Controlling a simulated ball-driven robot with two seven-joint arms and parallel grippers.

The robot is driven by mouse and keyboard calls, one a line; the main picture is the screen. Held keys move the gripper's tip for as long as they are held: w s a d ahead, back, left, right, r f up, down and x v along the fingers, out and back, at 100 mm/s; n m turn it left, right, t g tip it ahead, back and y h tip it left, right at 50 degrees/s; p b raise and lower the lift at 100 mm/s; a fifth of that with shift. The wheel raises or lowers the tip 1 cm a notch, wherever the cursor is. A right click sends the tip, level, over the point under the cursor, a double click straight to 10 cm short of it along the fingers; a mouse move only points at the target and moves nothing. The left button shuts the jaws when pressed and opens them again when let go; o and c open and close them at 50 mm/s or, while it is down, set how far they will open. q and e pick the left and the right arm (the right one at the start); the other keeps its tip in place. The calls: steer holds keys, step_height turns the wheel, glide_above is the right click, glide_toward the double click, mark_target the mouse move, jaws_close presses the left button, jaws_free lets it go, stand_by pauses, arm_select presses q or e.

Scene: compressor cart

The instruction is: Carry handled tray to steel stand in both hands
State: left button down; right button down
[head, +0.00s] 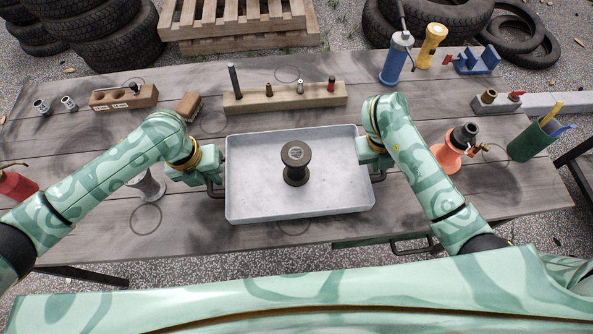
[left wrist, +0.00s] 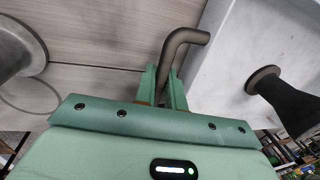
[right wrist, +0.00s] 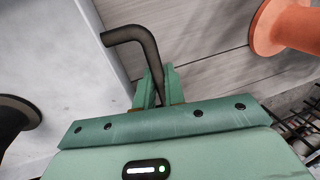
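The handled tray (head: 257,190) is a shallow grey metal tray at the near middle of the wooden table. A dark spool (head: 296,163) stands upright in it. My left gripper (head: 212,178) is at the tray's left handle; in the left wrist view its fingers (left wrist: 163,90) are shut on the dark handle bar (left wrist: 185,37). My right gripper (head: 374,166) is at the right handle; in the right wrist view its fingers (right wrist: 157,90) are shut on that bar (right wrist: 128,36). I cannot tell whether the tray touches the table. I cannot make out the steel stand for sure.
A wooden block with fittings (head: 285,97) lies behind the tray. A pale spool (head: 148,187) stands left of it, partly behind my left arm. An orange spool-like piece (head: 447,155) and a green cup (head: 530,140) stand right. A dark metal frame (head: 576,155) shows at the right edge.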

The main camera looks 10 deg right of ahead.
stand_by(0.3)
